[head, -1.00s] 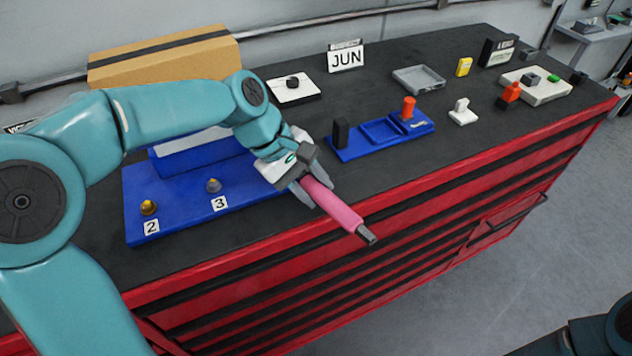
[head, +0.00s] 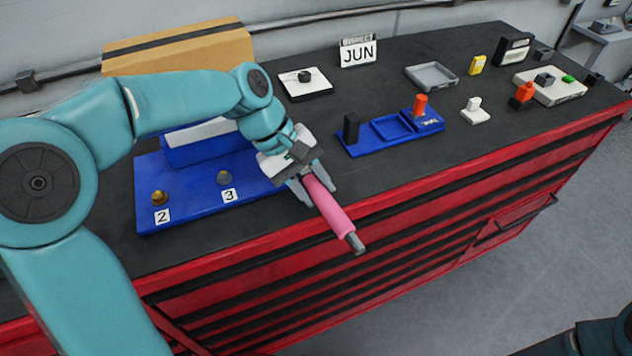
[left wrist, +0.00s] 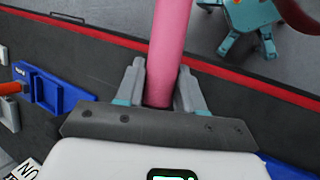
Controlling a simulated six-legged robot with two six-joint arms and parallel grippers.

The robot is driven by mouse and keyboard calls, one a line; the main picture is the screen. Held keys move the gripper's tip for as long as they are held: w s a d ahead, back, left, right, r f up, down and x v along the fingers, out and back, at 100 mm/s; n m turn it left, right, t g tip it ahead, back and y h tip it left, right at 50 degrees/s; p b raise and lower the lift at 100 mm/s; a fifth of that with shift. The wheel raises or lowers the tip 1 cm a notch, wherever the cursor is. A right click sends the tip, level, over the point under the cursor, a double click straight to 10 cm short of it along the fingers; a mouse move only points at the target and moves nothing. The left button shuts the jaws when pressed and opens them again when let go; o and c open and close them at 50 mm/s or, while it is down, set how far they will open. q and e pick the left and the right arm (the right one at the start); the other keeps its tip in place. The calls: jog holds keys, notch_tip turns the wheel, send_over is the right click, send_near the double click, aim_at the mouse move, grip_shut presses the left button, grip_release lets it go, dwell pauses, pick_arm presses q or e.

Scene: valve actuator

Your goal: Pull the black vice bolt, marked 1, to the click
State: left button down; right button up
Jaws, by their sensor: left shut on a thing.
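My left gripper (head: 312,190) is shut on a pink-handled tool with a grey tip (head: 332,212). The tool slants down to the right past the front edge of the bench. In the left wrist view the pink handle (left wrist: 170,50) stands between the two fingers (left wrist: 160,92). The blue board (head: 190,213) lies left of the gripper. It bears a brass-coloured knob (head: 159,198) marked 2 and a grey knob (head: 224,177) marked 3. I see no black vice bolt and no mark 1; the gripper and arm cover the board's right part. My right gripper is not in view.
A blue holder (head: 390,131) with a black block and an orange-red knob stands right of the gripper. A white switch (head: 475,112), grey tray (head: 431,76) and cardboard box (head: 180,48) stand farther off. Bare dark bench top lies between holder and front edge.

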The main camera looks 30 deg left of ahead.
pick_arm(q)
jog(key=shift+s+a+m+g, duration=0.4)
jog(key=shift+s+a+m, duration=0.25)
jog(key=shift+m, duration=0.15)
jog(key=shift+p, duration=0.3)
jog(key=shift+d, duration=0.1)
jog(key=shift+r, duration=0.2)
jog(key=shift+s+r+p, duration=0.1)
jog(key=shift+r+p, duration=0.85)
jog(key=shift+p, duration=0.1)
jog(key=shift+r+p, duration=1.3)
jog(key=shift+r, duration=0.15)
jog(key=shift+f, duration=0.1)
